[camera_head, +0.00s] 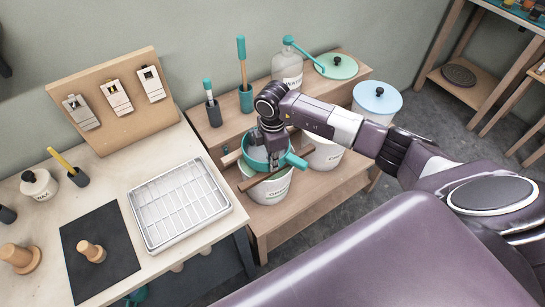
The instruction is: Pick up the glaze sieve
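The glaze sieve (257,162) is a teal ring with a short teal handle pointing right. It sits over a white bucket (270,191) on the low wooden bench, with wooden sticks (263,178) under it across the bucket's mouth. My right gripper (277,155) points down at the sieve, its fingers reaching into or over the ring near the handle side. The fingertips are partly hidden and small, so I cannot tell whether they are shut on the rim. My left gripper is not in view.
A second white bucket (325,155) stands close on the right. A bottle (287,68), brush holders (246,98) and a green lid (336,66) stand behind. A blue-lidded bin (376,100) is further right. A wire tray (180,207) lies on the left table.

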